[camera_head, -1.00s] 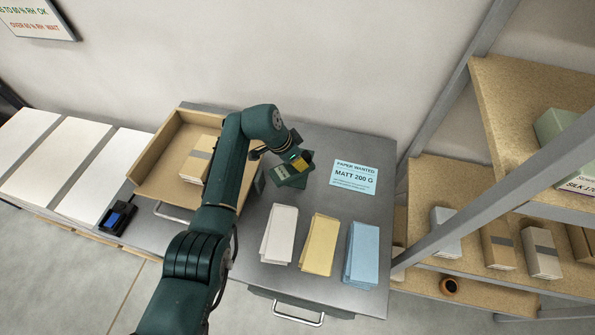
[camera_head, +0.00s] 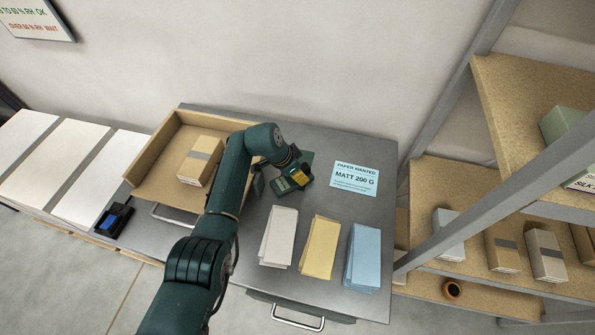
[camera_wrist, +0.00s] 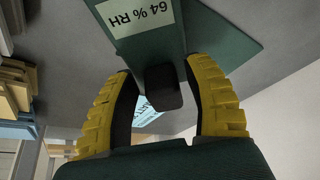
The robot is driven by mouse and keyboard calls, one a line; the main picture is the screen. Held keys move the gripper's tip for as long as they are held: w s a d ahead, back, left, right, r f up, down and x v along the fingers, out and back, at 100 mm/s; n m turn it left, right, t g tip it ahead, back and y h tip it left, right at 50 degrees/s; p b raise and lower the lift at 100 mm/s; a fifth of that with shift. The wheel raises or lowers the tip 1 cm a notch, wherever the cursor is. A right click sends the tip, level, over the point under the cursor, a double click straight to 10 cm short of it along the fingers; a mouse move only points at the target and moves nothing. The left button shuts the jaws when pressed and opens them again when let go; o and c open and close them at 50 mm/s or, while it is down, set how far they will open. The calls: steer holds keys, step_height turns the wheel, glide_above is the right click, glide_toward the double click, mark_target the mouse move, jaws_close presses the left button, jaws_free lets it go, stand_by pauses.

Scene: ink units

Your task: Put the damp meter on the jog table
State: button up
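The damp meter (camera_head: 287,184) is a dark green block with a pale display; the wrist view shows the meter (camera_wrist: 145,25) close up, its display reading 64 % RH. A dark block shows between the fingers. Whether the meter is clear of the surface below is hard to tell. A wood-coloured tray with raised walls (camera_head: 158,186), which looks like the jog table, stands left of my arm and holds a wrapped ream (camera_head: 200,160).
A flat green pad (camera_head: 307,158) lies behind the meter. White (camera_head: 279,236), yellow (camera_head: 321,247) and blue (camera_head: 363,256) paper stacks lie in front, with a blue notice (camera_head: 355,178) to the right. A black device (camera_head: 114,220) sits left. Shelves (camera_head: 470,200) stand right.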

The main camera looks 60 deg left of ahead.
mark_target(285, 182)
steer(key=shift+s+r+p, duration=0.1)
steer(key=shift+r+p, duration=0.25)
steer(key=shift+r, duration=0.15)
steer(key=p+v, duration=0.2)
steer(key=v, duration=0.9)
steer(key=shift+p, duration=0.35)
steer(key=shift+r, duration=0.15)
